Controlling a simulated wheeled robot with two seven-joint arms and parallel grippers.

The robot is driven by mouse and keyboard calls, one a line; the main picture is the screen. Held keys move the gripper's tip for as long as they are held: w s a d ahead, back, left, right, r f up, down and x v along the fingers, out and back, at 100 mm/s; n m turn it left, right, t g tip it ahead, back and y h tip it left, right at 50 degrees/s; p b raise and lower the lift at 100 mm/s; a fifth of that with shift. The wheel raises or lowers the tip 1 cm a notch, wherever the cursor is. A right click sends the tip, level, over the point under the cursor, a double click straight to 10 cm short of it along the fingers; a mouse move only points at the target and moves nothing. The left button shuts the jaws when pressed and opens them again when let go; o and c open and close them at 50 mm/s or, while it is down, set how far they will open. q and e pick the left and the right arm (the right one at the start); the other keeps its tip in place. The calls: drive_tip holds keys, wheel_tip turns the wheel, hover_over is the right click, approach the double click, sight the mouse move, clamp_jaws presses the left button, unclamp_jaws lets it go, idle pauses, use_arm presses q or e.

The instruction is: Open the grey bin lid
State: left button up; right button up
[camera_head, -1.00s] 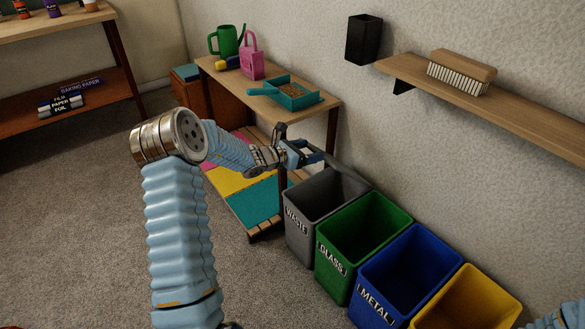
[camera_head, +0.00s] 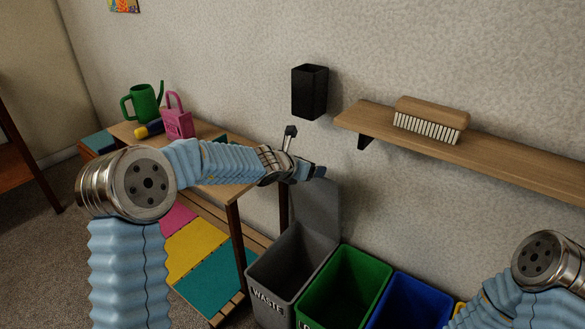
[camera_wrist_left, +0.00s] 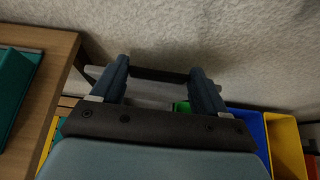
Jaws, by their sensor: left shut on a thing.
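The grey bin (camera_head: 262,283), labelled WASTE, stands at the left end of the bin row in the head view. Its grey lid (camera_head: 320,212) is raised and stands roughly upright at the bin's back, near the wall. The bin's mouth is open. My left gripper (camera_head: 318,172) is at the top edge of the lid and is shut on it; the exact contact is hard to see. In the left wrist view the fingers (camera_wrist_left: 160,72) are on either side of a grey strip of the lid (camera_wrist_left: 150,89). My right gripper is out of view.
A green bin (camera_head: 345,285) and a blue bin (camera_head: 408,303) stand right of the grey one. A wooden table (camera_head: 215,190) is close on the left. A wall shelf (camera_head: 480,160) with a brush (camera_head: 430,120) and a black holder (camera_head: 310,92) are above.

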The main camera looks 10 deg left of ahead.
use_arm(q)
drive_tip(key=shift+w+d+r, duration=0.15)
drive_tip(key=shift+w+r, duration=0.1)
drive_tip(key=shift+w, duration=0.15)
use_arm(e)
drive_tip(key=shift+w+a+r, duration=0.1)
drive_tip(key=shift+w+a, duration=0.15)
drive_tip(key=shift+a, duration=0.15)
use_arm(q)
drive_tip(key=o, duration=1.5)
drive_tip(key=p+v, duration=0.3)
drive_tip(key=v, duration=1)
drive_tip(key=shift+s+r, duration=0.2)
drive_tip(key=shift+s, duration=0.15)
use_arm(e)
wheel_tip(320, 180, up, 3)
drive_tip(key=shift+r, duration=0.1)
use_arm(q)
drive_tip(key=shift+f, duration=0.1)
